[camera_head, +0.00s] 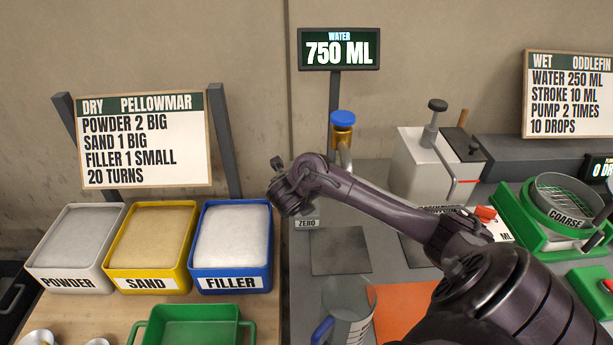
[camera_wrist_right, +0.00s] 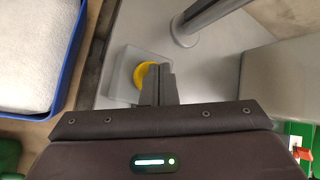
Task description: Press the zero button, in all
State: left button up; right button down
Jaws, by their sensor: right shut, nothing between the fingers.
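The zero button is a yellow round button (camera_wrist_right: 145,76) on a small grey box (camera_wrist_right: 124,72) in the right wrist view. In the head view the button is hidden by my right wrist, and only its ZERO label (camera_head: 307,223) shows. My right gripper (camera_wrist_right: 159,80) is shut and empty. Its fingertips overlap the right part of the button in the wrist view; I cannot tell whether they touch it. The water display (camera_head: 339,52) on a post reads 750 ML. My left gripper is not in view.
Powder (camera_head: 74,245), sand (camera_head: 150,245) and filler (camera_head: 232,245) bins stand at the left. A blue-topped tap (camera_head: 343,130) rises behind my right forearm. A clear jug (camera_head: 345,312) stands in front. A dark square pad (camera_head: 340,250) is bare.

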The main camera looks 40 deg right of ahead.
jog(key=shift+f, duration=0.35)
dwell(0.4)
jog(key=shift+r, duration=0.1)
jog(key=shift+r+p, duration=0.8)
jog(key=shift+r, duration=0.05)
notch_tip(320, 180, up, 5)
jog(key=p, duration=0.5)
dwell(0.7)
